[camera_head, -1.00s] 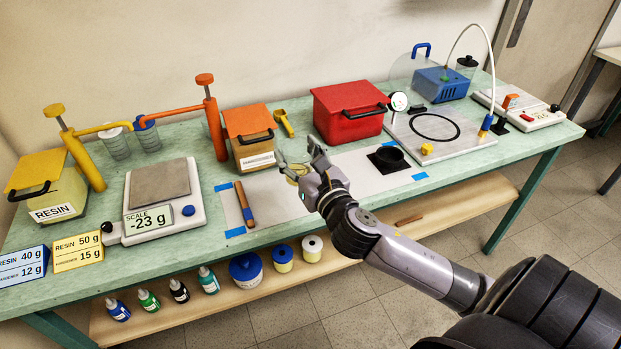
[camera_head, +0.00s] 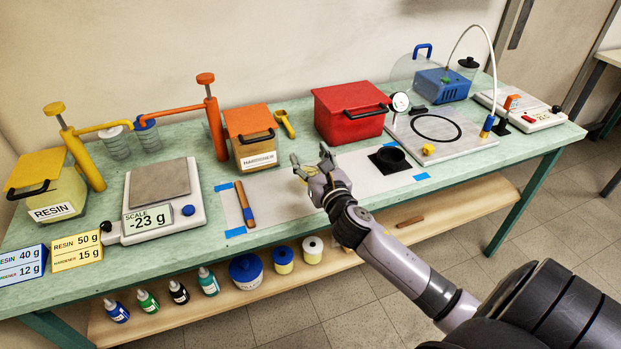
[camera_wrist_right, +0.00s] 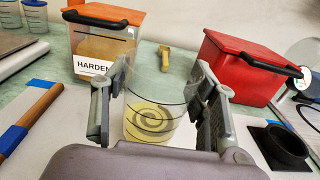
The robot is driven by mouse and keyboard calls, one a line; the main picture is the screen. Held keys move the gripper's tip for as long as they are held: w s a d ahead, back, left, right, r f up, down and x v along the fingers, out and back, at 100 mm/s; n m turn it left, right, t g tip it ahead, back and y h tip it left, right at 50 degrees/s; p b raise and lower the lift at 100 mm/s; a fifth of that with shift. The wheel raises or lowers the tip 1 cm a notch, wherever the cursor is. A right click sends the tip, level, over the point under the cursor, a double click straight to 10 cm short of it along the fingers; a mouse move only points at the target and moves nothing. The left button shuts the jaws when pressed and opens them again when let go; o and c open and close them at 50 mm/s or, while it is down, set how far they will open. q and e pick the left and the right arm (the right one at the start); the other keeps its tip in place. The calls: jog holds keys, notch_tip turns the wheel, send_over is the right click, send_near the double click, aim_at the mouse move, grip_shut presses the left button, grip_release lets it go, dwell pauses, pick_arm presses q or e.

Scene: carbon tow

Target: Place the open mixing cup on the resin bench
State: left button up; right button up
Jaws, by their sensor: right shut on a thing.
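My right gripper (camera_head: 310,155) is over the front middle of the green resin bench (camera_head: 520,146). It is shut on the clear open mixing cup (camera_wrist_right: 150,122), which holds some yellowish liquid and shows black ring lines. In the wrist view the cup stands upright between the two fingers. In the head view only a small pale yellow part of the cup (camera_head: 303,172) shows beside the fingers. The cup is over the white sheet; whether its base touches the sheet I cannot tell. My left gripper is not in view.
A brown-handled stick (camera_head: 244,204) lies left of the cup. The hardener box (camera_head: 253,140) and red box (camera_head: 350,112) stand behind. A black round holder (camera_head: 390,160) is to the right. The scale (camera_head: 165,200) reads -23 g. White sheet around the cup is clear.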

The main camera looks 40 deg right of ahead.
jog(key=shift+f+b, duration=0.55)
jog(key=shift+f, duration=2)
jog(key=shift+f, duration=0.2)
jog(key=o, duration=1.3)
jog(key=shift+r, duration=0.2)
jog(key=shift+b+v, duration=0.75)
jog(key=shift+v, duration=5.25)
